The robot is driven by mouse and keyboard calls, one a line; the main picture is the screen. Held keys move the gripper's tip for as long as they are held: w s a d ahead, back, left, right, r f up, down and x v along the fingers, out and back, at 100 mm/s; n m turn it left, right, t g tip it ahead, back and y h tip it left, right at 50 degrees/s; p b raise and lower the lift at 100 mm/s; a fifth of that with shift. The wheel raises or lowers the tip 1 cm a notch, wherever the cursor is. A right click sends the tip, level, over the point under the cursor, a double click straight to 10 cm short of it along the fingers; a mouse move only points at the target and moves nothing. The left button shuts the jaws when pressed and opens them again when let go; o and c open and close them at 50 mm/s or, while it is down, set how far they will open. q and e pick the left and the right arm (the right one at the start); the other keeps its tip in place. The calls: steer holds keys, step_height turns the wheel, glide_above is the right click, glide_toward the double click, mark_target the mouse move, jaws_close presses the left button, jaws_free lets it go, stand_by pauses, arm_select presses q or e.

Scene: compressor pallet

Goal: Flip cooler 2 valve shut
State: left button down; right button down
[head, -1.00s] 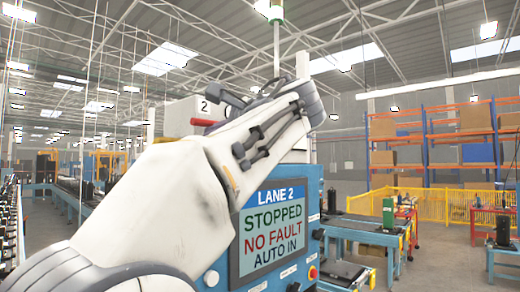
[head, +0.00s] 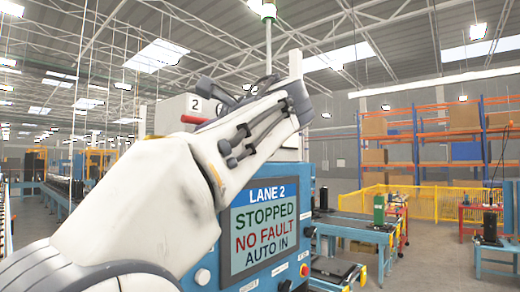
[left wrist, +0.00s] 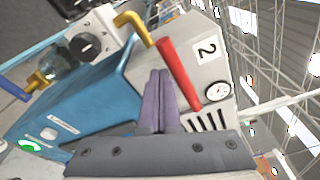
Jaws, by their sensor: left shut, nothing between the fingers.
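The red valve handle (left wrist: 180,75) sits on a yellow pipe fitting (left wrist: 135,25) at a grey box marked 2 (left wrist: 206,49). In the head view the red handle (head: 192,120) shows just left of my left wrist, below the 2 label. My left gripper (left wrist: 160,76) is shut and empty. In the left wrist view its fingers lie beside the red handle, to its left; I cannot tell whether they touch it. In the head view my left arm crosses in front of the cabinet and hides part of the box. My right gripper is not in view.
The blue cabinet carries a Lane 2 screen (head: 264,229) reading stopped, no fault, auto in. A round gauge (left wrist: 217,91), a black knob (left wrist: 85,45) and a blue handle (left wrist: 14,88) are near the valve. A yellow fence (head: 425,203) and orange racks stand behind at right.

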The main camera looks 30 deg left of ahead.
arm_select(q)
steer(key=s+d+f+b, duration=0.1)
steer(key=d+b, duration=0.3)
steer(key=d, duration=0.5)
steer(key=shift+s+f, duration=0.15)
steer(key=shift+f, duration=0.45)
